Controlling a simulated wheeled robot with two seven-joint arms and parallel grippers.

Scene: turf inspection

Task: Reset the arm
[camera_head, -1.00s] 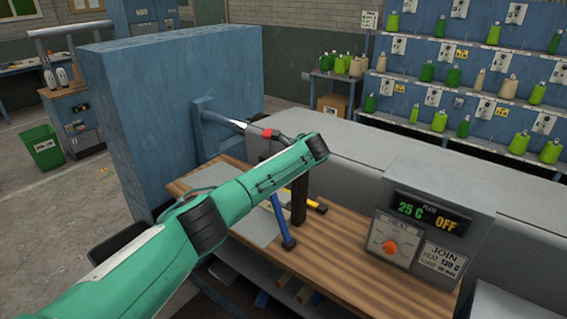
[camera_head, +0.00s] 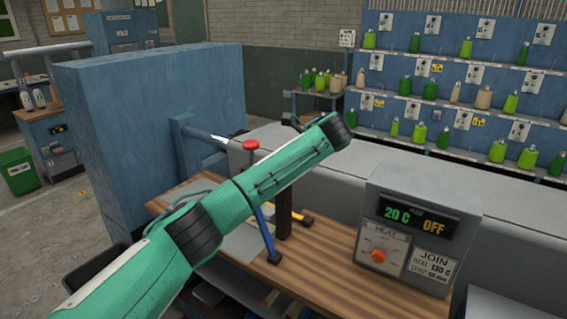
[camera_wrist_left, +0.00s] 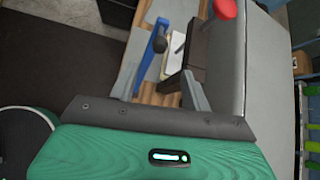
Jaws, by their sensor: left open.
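My left arm (camera_head: 270,175), green with black joints, reaches in from the left over the wooden bench. In the head view its gripper is mostly hidden behind the arm's far end. In the left wrist view my left gripper (camera_wrist_left: 160,92) shows its two grey fingers apart with nothing held between them. Below and beyond the fingers are a blue bar (camera_wrist_left: 152,58) and a dark upright post (camera_wrist_left: 203,42). A red knob (camera_wrist_left: 225,8) shows near the top edge; in the head view the red knob (camera_head: 251,144) stands just left of the arm. My right arm is not in view.
A grey control box (camera_head: 413,240) with an orange dial reads 20 C and OFF. The wooden bench (camera_head: 325,255) is partly bare in front. A tall blue cabinet (camera_head: 140,120) stands at left, a long grey housing (camera_head: 450,185) behind. Bottle shelves (camera_head: 455,85) are at the back.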

